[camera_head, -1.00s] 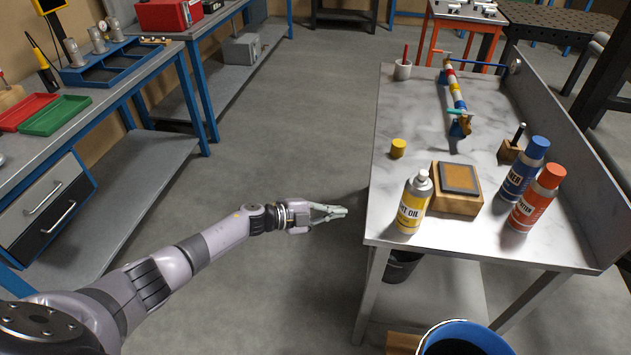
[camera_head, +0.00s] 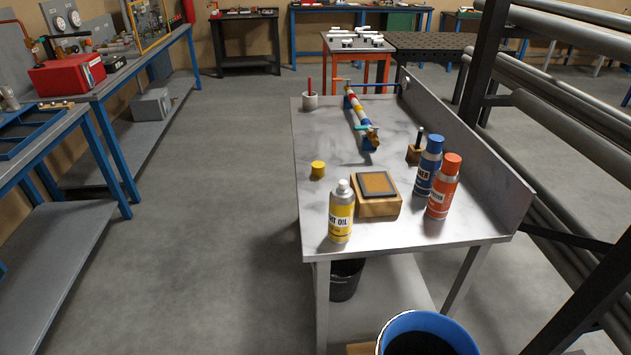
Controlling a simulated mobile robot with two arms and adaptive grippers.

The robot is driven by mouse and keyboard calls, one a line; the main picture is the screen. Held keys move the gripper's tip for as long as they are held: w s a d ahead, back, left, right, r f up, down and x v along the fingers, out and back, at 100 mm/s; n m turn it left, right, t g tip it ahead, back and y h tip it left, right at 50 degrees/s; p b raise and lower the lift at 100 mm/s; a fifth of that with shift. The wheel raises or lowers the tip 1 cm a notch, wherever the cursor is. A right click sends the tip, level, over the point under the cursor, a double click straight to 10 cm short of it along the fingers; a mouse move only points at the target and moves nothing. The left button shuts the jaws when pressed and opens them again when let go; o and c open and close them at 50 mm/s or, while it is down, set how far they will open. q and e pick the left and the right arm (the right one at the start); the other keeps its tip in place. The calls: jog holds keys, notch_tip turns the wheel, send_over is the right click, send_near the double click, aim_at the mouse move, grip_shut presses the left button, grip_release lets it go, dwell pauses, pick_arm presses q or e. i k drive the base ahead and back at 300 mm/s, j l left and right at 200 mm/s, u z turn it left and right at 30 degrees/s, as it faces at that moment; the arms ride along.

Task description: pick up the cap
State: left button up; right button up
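A small yellow cap (camera_head: 318,169) sits on the marble-topped table (camera_head: 270,250), near its left edge. It stands behind the white and yellow oil can (camera_head: 341,212) and to the left of the wooden block with a dark-framed brown pad (camera_head: 376,194). Nothing touches the cap. Neither of my grippers shows in the head view now.
A blue spray can (camera_head: 428,166) and an orange spray can (camera_head: 443,187) stand at the table's right. A striped pipe piece (camera_head: 357,115) and a white cup (camera_head: 310,101) lie farther back. A blue bucket (camera_head: 425,322) is in front. The floor left of the table is clear.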

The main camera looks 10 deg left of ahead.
aim_at(317, 167)
jog(key=k+z, duration=0.15)
jog(key=z, duration=0.25)
jog(key=k+z, duration=0.1)
jog(key=z, duration=0.3)
jog(key=k+l+z, duration=0.15)
jog(key=z, duration=0.25)
jog(key=i+j+z, duration=0.2)
jog(key=j+z, duration=0.15)
jog(key=j, duration=0.7)
jog(key=j+z, duration=0.4)
jog(key=j, duration=0.7)
